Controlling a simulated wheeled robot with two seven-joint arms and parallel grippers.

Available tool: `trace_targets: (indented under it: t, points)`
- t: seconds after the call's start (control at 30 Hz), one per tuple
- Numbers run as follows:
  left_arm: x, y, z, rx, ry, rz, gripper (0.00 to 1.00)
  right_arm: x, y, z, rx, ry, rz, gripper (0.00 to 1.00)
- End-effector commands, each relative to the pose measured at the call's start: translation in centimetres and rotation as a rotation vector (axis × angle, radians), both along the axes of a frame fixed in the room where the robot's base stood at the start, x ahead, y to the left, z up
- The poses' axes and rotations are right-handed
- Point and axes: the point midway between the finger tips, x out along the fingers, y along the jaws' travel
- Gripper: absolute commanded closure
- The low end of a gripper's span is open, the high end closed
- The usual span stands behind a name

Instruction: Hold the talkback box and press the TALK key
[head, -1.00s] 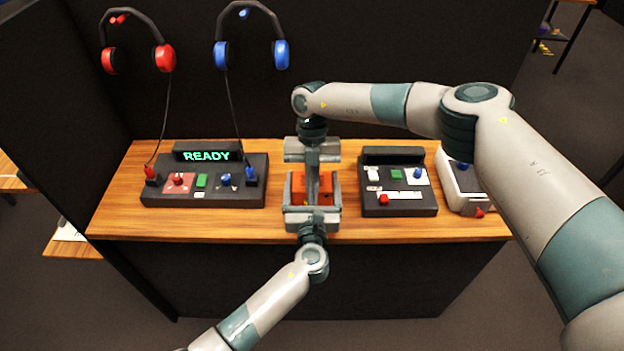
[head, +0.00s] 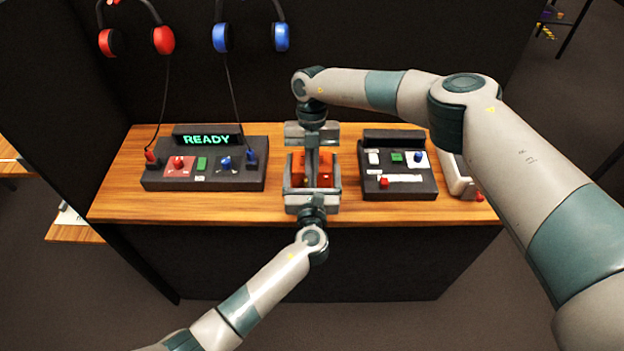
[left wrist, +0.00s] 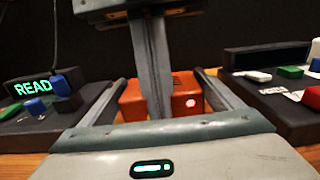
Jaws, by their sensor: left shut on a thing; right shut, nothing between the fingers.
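The orange talkback box (head: 299,170) sits at the middle of the wooden counter. My left gripper (head: 312,176) reaches it from the front and is shut on it, one finger on each side. In the left wrist view the box (left wrist: 187,83) shows a round lit spot on its front right. My right gripper (head: 312,184) points down from above with its fingers shut together and empty. Its fingers hide the middle of the box, also in the left wrist view. I cannot tell whether the fingertips touch the TALK key, which is hidden.
A black panel (head: 150,182) with a READY display (head: 206,140) stands left of the box. Another black panel (head: 400,190) with colored controls stands to the right, and a white device (head: 457,180) beyond it. Red and blue headphones hang on the dark back wall.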

Motion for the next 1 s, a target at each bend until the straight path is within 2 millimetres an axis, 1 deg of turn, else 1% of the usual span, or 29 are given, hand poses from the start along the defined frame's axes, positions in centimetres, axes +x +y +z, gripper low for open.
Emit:
trace_targets:
  t: [0.03,0.57,0.77,0.93,0.97,1.0]
  points:
    - [-0.2,-0.2,-0.2,-0.001,0.003,-0.003,0.32,0.4,-0.2,0.0,0.0,-0.009,-0.004,1.0]
    - [-0.3,-0.3,-0.5,0.0,0.007,-0.005,0.32,0.5,-0.2,0.2,-0.001,-0.013,-0.005,1.0]
    - [-0.4,-0.2,-0.5,0.0,0.009,-0.004,0.32,-0.2,-0.2,0.2,0.0,-0.012,-0.003,1.0]
    - [-0.3,-0.2,-0.6,0.0,0.01,-0.004,0.32,-1.5,-0.2,0.1,0.001,-0.009,-0.001,1.0]
    - [-0.3,-0.2,-0.6,0.0,0.01,-0.004,0.32,-1.8,-0.2,0.2,0.001,-0.008,0.0,1.0]
    - [-0.3,-0.2,-0.6,0.0,0.01,-0.004,0.32,-1.3,-0.1,1.0,0.001,-0.011,-0.003,1.0]
